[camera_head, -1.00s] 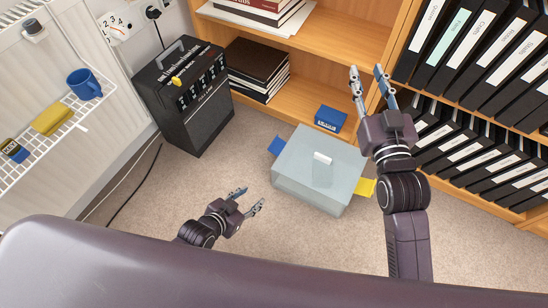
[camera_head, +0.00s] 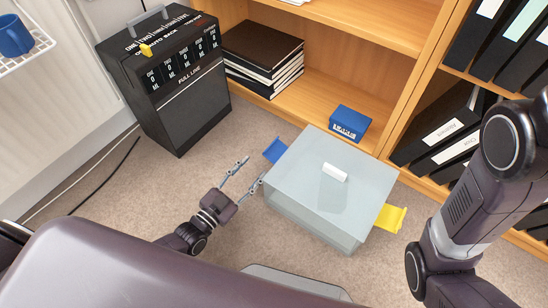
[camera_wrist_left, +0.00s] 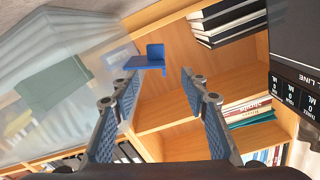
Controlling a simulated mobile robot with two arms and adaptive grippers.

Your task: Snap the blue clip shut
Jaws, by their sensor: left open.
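The blue clip (camera_head: 275,151) sticks outward from the left side of a translucent grey box (camera_head: 318,180) on the carpet. In the left wrist view the blue clip (camera_wrist_left: 150,60) is an L-shaped flap standing out from the box's edge, ahead of my fingertips. My left gripper (camera_head: 247,176) is open and empty, just left of the box and near the clip. In the left wrist view its fingers (camera_wrist_left: 160,82) are apart, with the clip beyond them and nothing between. My right arm is at the right edge; its gripper is out of view.
A yellow clip (camera_head: 391,217) sticks out on the box's right side. A small blue box (camera_head: 350,123) sits on the wooden shelf (camera_head: 310,100) behind. A black machine (camera_head: 175,80) stands back left.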

